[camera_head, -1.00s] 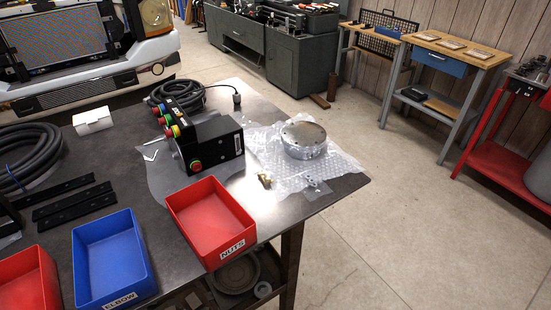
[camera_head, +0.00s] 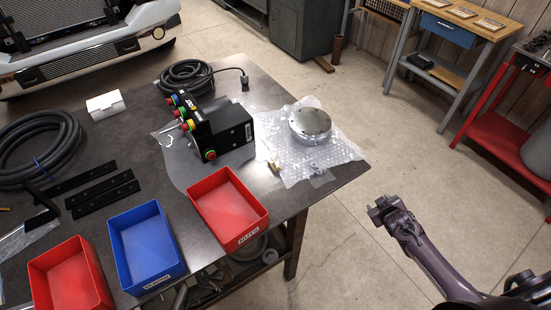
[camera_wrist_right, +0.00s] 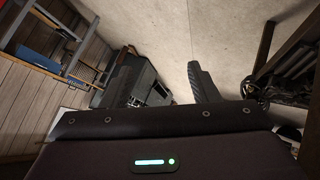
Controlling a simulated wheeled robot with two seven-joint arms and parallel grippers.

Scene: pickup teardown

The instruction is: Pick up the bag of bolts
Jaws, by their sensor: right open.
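A small clear bag with small metal pieces (camera_head: 318,170), which looks like the bag of bolts, lies at the front corner of the bubble wrap near the table's right edge. Its contents are too small to make out surely. My right gripper (camera_head: 378,207) is off the table's right side, apart from the bag and to its lower right. In the right wrist view its two fingers (camera_wrist_right: 168,82) stand apart with nothing between them. My left gripper is not in view.
A round metal part (camera_head: 310,122) sits on the bubble wrap (camera_head: 340,150). A brass fitting (camera_head: 273,167) lies beside it. A red NUTS bin (camera_head: 228,205), a blue bin (camera_head: 145,245) and a black control box (camera_head: 228,130) stand further left.

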